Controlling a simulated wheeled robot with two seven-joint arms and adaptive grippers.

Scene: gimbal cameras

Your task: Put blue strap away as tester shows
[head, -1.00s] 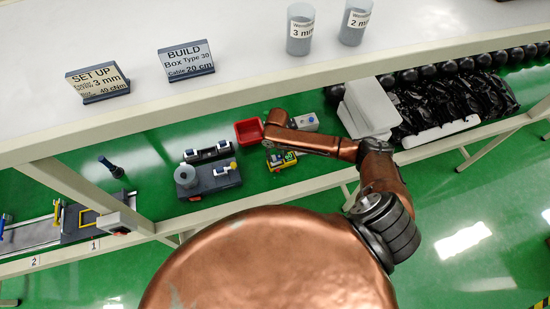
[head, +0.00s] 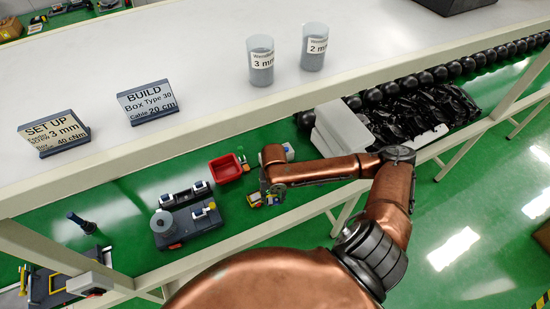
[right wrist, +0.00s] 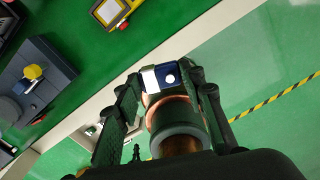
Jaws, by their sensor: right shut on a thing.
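My right gripper (head: 270,192) hangs over the lower green surface, next to the yellow tester (head: 254,201). In the right wrist view, its two dark fingers (right wrist: 166,90) stand either side of a small blue and silver piece with a round white stud, which looks like the blue strap (right wrist: 152,84). The gripper is shut on it. A copper and grey cylinder shows just below this piece; how they join is unclear. Part of the tester also shows at the top of the right wrist view (right wrist: 112,10); its display cannot be read. My left gripper is out of view.
A red bin (head: 228,170), a grey fixture (head: 186,222) and a white box (head: 345,125) stand below the white table (head: 200,60). Black bags (head: 430,112) lie at the right. Two signs and two labelled cups stand on the table. The table's front beam runs above the arm.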

